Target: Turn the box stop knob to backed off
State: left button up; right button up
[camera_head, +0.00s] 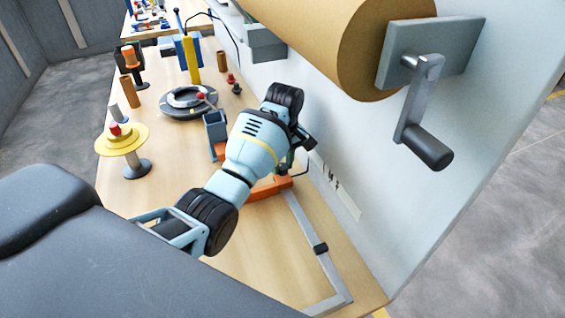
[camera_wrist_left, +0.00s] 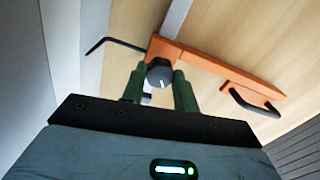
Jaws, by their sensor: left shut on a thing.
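The box stop (camera_wrist_left: 205,62) is an orange bar with a black handle. In the head view the box stop (camera_head: 268,188) lies on the bench beside the white panel, partly hidden by my left arm. Its dark round knob (camera_wrist_left: 159,73), with a white pointer line, sits between the green fingers of my left gripper (camera_wrist_left: 163,82). The gripper is shut on the knob. In the head view my left gripper (camera_head: 284,168) is mostly hidden behind its wrist. My right gripper is not in view.
A grey metal rail (camera_head: 309,240) runs from the box stop towards the bench's front. A large brown roll (camera_head: 320,35) with a crank handle (camera_head: 425,100) hangs over the panel. A yellow-topped spool stand (camera_head: 122,140) and a dark round turntable (camera_head: 188,101) stand further left.

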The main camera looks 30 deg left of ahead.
aim_at(283, 166)
pick_arm(q)
jog(key=n, duration=0.3)
jog(key=shift+s+f+n, duration=0.1)
jog(key=shift+f+n, duration=0.15)
jog(key=shift+n, duration=0.05)
dwell(0.3)
jog(key=o, duration=1)
jog(key=shift+r, duration=0.1)
jog(key=shift+r, duration=0.15)
jog(key=shift+w+r, duration=0.45)
jog(key=shift+r, duration=0.25)
jog(key=shift+s+d+r, duration=0.1)
jog(key=shift+s+r, duration=0.15)
jog(key=shift+r, duration=2.8)
